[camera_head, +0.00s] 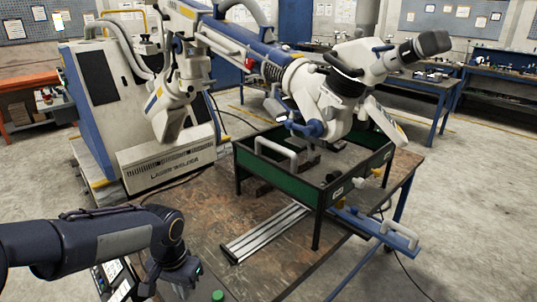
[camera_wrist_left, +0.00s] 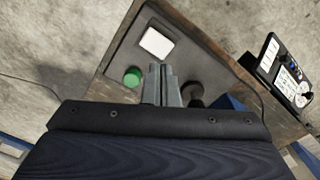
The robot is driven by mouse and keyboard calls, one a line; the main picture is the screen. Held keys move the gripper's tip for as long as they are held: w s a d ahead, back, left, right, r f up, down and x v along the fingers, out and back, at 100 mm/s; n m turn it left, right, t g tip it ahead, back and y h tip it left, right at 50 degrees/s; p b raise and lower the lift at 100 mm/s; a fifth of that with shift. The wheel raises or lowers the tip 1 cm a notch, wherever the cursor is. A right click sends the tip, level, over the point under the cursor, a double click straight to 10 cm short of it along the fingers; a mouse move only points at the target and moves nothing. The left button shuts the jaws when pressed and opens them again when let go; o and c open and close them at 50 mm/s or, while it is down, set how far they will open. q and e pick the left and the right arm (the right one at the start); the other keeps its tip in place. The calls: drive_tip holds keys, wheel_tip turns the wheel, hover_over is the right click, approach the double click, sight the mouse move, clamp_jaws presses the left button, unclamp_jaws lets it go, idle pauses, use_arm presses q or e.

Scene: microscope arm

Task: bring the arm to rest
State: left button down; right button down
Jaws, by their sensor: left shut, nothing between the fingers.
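The microscope arm (camera_head: 262,60) reaches from its white-and-blue floor unit (camera_head: 105,85) toward the right. Its white head (camera_head: 350,85) with dark eyepieces hangs over a green-walled tray stand (camera_head: 275,175). From this view I cannot tell whether the head touches the stand. My left gripper (camera_head: 180,280) is low at the front of the wooden table, well apart from the microscope arm. In the left wrist view its two grey fingers (camera_wrist_left: 162,82) are together with nothing between them. My right gripper is not in view.
A green round cap (camera_wrist_left: 132,77), a white square (camera_wrist_left: 157,43) and a dark round knob (camera_wrist_left: 192,92) lie near the left fingers. A black device with a dial (camera_wrist_left: 285,75) is to their right. A metal rail (camera_head: 265,232) lies on the table (camera_head: 195,222).

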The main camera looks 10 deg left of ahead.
use_arm(q)
drive_tip(key=s+d+r+n+t+h, duration=0.1)
drive_tip(key=s+d+r+n+t, duration=0.1)
drive_tip(key=s, duration=0.6)
drive_tip(key=s+d+r+n+t+h, duration=0.1)
drive_tip(key=s+d+r+t+h, duration=0.1)
drive_tip(key=s+r, duration=0.3)
drive_tip(key=s+t, duration=0.1)
drive_tip(key=s, duration=0.2)
drive_tip(key=shift+s+n+h, duration=0.25)
drive_tip(key=shift+n+h, duration=0.05)
drive_tip(key=shift+n, duration=0.1)
